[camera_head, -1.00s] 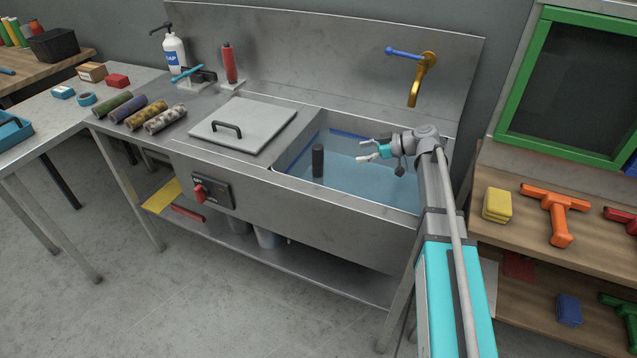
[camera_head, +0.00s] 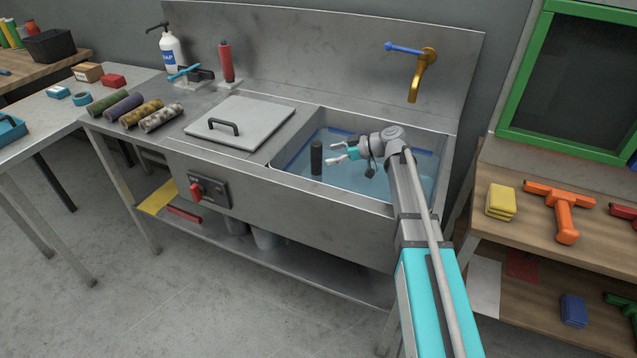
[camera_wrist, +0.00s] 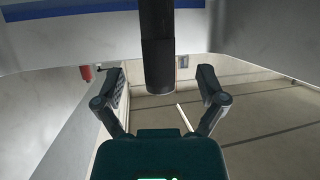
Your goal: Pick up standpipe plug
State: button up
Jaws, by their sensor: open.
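The standpipe plug, a dark upright cylinder (camera_head: 316,158), stands in the water-filled sink basin (camera_head: 285,160), left of my gripper. In the wrist view the dark cylinder (camera_wrist: 157,50) hangs down from the top of the picture, in line with the space between the two fingers. My gripper (camera_head: 333,153) is open and reaches into the basin from the right, its fingertips pointing left toward the cylinder. In the wrist view my gripper (camera_wrist: 162,82) shows its two fingers spread apart, and nothing is clamped in it. Whether a finger touches the cylinder cannot be told.
A brass tap (camera_head: 421,75) with a blue lever is on the backsplash behind the basin. A grey lid with a handle (camera_head: 240,122) lies left of the basin. Several patterned rolls (camera_head: 142,113) lie farther left. A wooden shelf (camera_head: 520,225) with tools stands at right.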

aim_at(316, 157)
jog(key=shift+a, duration=0.15)
jog(key=shift+b+x, duration=0.9)
jog(key=shift+x, duration=1.6)
jog(key=shift+r, duration=0.1)
grip_shut()
